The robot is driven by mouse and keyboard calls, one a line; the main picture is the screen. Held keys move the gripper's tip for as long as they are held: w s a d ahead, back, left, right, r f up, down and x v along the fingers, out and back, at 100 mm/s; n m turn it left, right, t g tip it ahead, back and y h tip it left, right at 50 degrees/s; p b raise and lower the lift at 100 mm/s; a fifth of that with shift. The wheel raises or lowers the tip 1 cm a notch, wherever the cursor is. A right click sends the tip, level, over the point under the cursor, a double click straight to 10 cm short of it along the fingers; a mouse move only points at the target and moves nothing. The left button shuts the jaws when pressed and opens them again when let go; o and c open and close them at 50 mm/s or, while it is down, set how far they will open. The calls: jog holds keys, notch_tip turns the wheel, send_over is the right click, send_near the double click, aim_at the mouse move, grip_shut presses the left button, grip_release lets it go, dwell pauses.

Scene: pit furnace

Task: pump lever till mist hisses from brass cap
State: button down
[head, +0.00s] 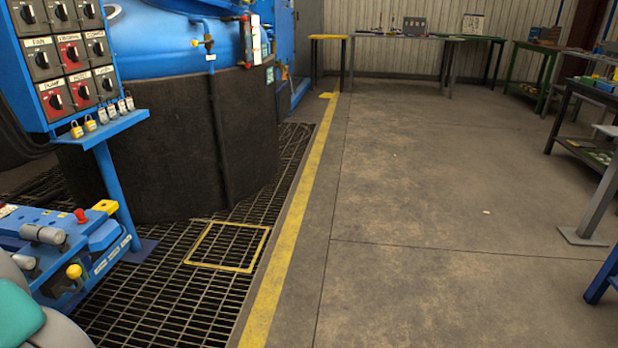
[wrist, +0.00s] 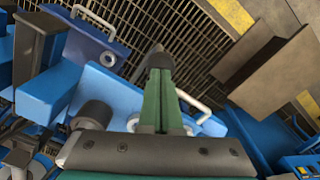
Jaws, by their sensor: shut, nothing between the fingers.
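My gripper (wrist: 158,62) shows in the wrist view with its green fingers together and dark tips, and nothing is between them. It hangs over blue metal equipment (wrist: 115,92) with the floor grating beyond. In the head view the gripper itself is not seen. A blue bench unit (head: 60,245) at the lower left carries grey cylinders, a red knob (head: 81,215) and a yellow ball knob (head: 74,271). I cannot tell whether either knob belongs to the pump lever. No brass cap or mist can be made out for sure.
A switch panel (head: 68,55) with padlocks stands above the bench unit on a blue post. Behind it is the dark furnace wall (head: 165,145) with a blue top. Grating (head: 150,310) covers the floor left of a yellow line (head: 290,235). The concrete floor (head: 430,200) is mostly clear.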

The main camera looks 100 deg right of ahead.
notch_tip(320, 180, down, 8)
jog(key=s+b, duration=0.2)
jog(key=shift+a+b, duration=0.25)
jog(key=shift+b, duration=0.1)
jog(key=w+r+p, duration=0.1)
jog(key=r, duration=0.2)
jog(key=r+p, duration=0.2)
jog(key=r, duration=0.2)
jog(key=w+r+p, duration=0.1)
jog(key=r, duration=0.2)
jog(key=shift+w+d+r+p, duration=0.35)
jog(key=shift+r, duration=0.05)
jog(key=shift+r, duration=0.15)
dwell(0.4)
jog(key=shift+r, duration=0.1)
